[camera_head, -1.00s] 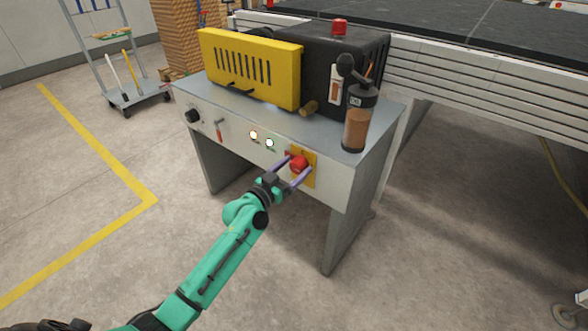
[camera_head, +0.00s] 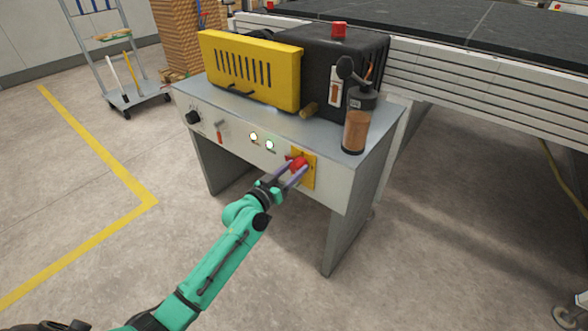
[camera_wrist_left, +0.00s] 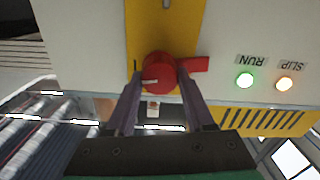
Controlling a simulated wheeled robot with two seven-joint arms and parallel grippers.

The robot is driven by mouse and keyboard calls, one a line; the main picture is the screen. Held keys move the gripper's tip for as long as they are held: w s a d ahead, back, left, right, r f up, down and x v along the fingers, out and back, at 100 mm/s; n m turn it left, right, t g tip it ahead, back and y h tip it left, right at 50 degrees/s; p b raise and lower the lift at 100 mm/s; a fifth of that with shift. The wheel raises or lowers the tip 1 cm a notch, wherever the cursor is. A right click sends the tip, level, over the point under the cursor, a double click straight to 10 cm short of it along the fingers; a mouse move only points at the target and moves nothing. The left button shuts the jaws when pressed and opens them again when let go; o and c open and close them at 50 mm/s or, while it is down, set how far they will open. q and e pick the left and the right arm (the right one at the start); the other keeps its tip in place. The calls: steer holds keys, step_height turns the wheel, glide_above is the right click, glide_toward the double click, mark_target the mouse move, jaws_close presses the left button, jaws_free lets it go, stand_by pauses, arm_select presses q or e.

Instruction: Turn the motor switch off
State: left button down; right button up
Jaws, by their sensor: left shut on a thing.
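The motor switch is a red rotary knob (camera_head: 298,161) on a yellow plate (camera_head: 309,175), at the right of the grey cabinet's front panel. In the left wrist view the knob (camera_wrist_left: 158,72) has a red lever (camera_wrist_left: 195,64) sticking out to the right along the panel. My left gripper (camera_head: 296,166) reaches the knob from the front. Its two purple-grey fingers are shut on the knob, one on each side, as the left wrist view (camera_wrist_left: 160,82) also shows. The fingers hide part of the knob's sides. My right gripper is in neither view.
The green RUN lamp (camera_wrist_left: 245,80) and the amber SLIP lamp (camera_wrist_left: 284,83) are lit. A black dial (camera_head: 193,117) and a small red switch (camera_head: 219,131) sit farther left. A brown-filled canister (camera_head: 357,125) stands on the cabinet top. Floor before the cabinet is clear.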

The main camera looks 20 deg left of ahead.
arm_select(q)
steer(key=n, duration=0.5)
steer(key=shift+a, duration=0.1)
steer(key=n, duration=0.3)
steer(key=shift+f+p, duration=0.1)
steer(key=shift+p, duration=0.25)
steer(key=n, duration=0.5)
steer(key=shift+f, duration=0.1)
steer(key=shift+f+n, duration=0.1)
steer(key=shift+n, duration=1.3)
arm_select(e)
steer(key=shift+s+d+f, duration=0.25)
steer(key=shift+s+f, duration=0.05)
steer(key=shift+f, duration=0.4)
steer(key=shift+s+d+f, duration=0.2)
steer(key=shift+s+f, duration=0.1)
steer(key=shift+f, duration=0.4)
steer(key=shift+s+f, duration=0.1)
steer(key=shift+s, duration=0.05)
arm_select(q)
steer(key=shift+c, duration=1.3)
jaws_free()
steer(key=shift+a, duration=0.1)
steer(key=shift+p, duration=0.3)
